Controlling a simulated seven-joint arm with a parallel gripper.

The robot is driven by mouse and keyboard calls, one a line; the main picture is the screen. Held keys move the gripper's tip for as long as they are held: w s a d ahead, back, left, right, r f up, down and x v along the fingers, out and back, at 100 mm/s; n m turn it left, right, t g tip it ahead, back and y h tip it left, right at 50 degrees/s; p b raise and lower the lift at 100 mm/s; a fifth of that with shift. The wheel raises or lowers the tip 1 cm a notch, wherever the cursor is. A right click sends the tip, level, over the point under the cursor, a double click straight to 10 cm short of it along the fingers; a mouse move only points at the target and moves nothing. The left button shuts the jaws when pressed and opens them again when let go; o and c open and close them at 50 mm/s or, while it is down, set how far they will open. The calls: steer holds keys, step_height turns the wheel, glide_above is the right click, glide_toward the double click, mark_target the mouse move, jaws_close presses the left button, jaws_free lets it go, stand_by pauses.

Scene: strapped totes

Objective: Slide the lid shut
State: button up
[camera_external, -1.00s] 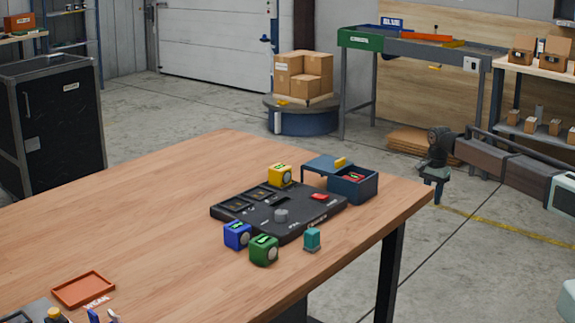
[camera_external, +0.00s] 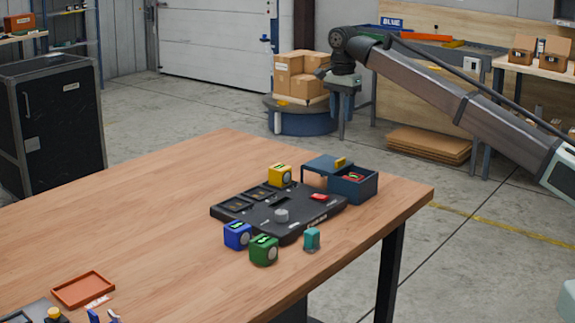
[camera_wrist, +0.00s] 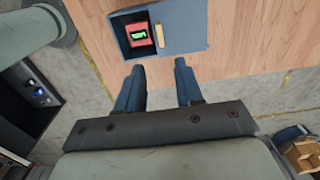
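The dark blue box (camera_external: 358,188) stands at the far right corner of the wooden table, its top partly open. Its blue lid (camera_external: 322,162), with a yellow handle (camera_external: 341,162), is slid out to the left in the external view. In the wrist view, the lid (camera_wrist: 188,20) extends right of the opening, with the handle (camera_wrist: 159,36) upright near the opening. A red block with a green display (camera_wrist: 138,34) lies inside the box. My gripper (camera_wrist: 159,68) is open and empty, pointing toward the box; in the external view it (camera_external: 343,125) is raised beyond the table, apart from the lid.
A black panel (camera_external: 240,212) lies left of the box, with yellow (camera_external: 279,174), blue (camera_external: 237,235) and green (camera_external: 263,249) blocks around it. A teal piece (camera_external: 312,238) stands in front. An orange tray (camera_external: 83,289) is at lower left. The table's left middle is clear.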

mark_target(341, 160)
step_height(341, 160, down, 14)
steer(key=shift+r, duration=0.25)
stand_by(0.3)
steer(key=shift+c, duration=0.2)
jaws_close()
stand_by(1.2)
